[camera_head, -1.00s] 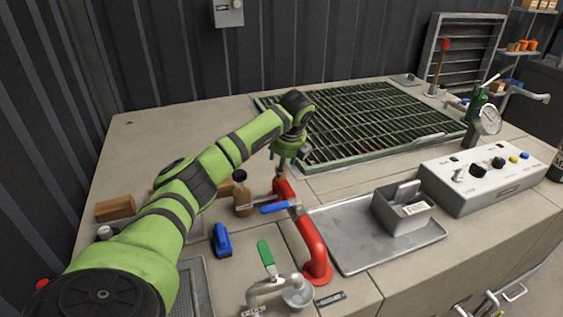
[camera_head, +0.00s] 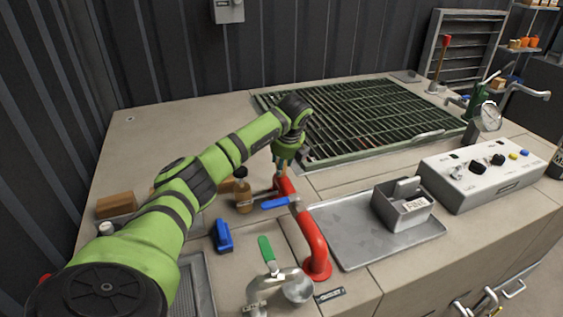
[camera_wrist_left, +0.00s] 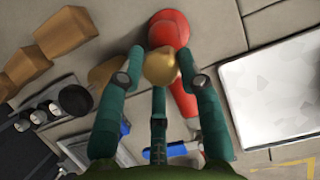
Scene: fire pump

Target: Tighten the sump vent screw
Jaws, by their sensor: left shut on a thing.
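The brass-coloured vent screw (camera_wrist_left: 160,66) sits at the top of the red pipe (camera_wrist_left: 172,30) in the left wrist view. My left gripper (camera_wrist_left: 160,68) points down over it, with a teal finger on either side, shut on the screw. In the head view the red pipe (camera_head: 316,250) bends across the counter, and my left gripper (camera_head: 284,168) is at its far end. The screw is mostly hidden there by the fingers. My right gripper is not in view.
A blue-handled valve (camera_head: 281,202) and a brown bottle (camera_head: 242,196) stand close to the gripper. A green lever (camera_head: 266,249) is nearer. A metal tray (camera_head: 350,238) with a grey box (camera_head: 402,212) lies right. A green grate (camera_head: 370,120) lies behind.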

